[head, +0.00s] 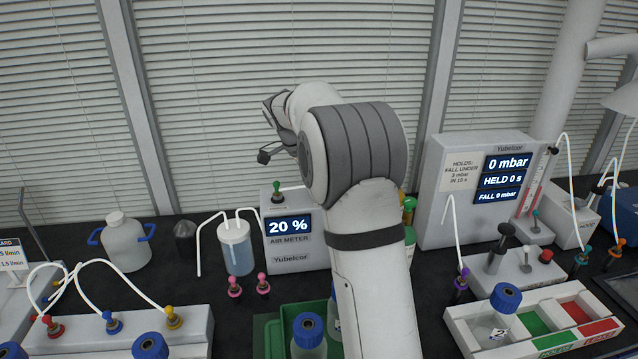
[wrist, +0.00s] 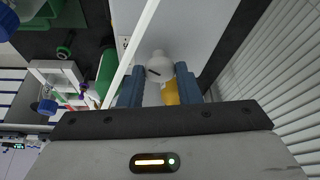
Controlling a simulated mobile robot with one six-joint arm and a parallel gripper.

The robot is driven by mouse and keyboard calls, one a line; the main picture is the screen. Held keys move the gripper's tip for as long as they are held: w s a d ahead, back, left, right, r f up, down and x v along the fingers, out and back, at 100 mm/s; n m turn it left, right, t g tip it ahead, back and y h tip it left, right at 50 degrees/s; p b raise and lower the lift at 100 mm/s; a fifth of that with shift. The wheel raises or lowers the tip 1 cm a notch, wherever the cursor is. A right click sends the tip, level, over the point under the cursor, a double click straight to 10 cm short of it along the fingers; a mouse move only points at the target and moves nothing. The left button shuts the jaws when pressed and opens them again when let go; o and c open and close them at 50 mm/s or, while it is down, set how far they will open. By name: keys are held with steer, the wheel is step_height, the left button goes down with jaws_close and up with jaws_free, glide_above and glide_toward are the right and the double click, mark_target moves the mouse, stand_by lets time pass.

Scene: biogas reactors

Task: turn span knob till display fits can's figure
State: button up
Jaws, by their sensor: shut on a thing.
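The air meter (head: 295,240) is a pale box on the dark bench, and its display (head: 289,226) reads 20 %. In the wrist view, my gripper (wrist: 160,72) has its two blue fingers closed on either side of a small white knob (wrist: 158,66) with a dark pointer line. A yellow-orange part shows between the fingers, behind the knob. A green and white can (head: 409,232) stands right of the meter, mostly behind my arm; its figure cannot be read. A green cylinder, likely this can, shows in the wrist view (wrist: 107,75). The head view hides my fingers.
A bottle with white tubes (head: 236,250) and two pink fittings stand left and in front of the meter. A green tray (head: 268,335) with blue-capped bottles lies in front. A pressure tester (head: 470,215) reading 0 mbar stands to the right. Window blinds close off the back.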

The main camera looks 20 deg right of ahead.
steer(key=shift+w+m+g, duration=0.1)
steer(key=shift+m+g, duration=0.3)
steer(key=shift+m, duration=0.7)
steer(key=o, duration=1)
steer(key=shift+c, duration=0.2)
steer(key=v, duration=0.7)
steer(key=shift+r, duration=0.35)
steer(key=shift+a, duration=0.15)
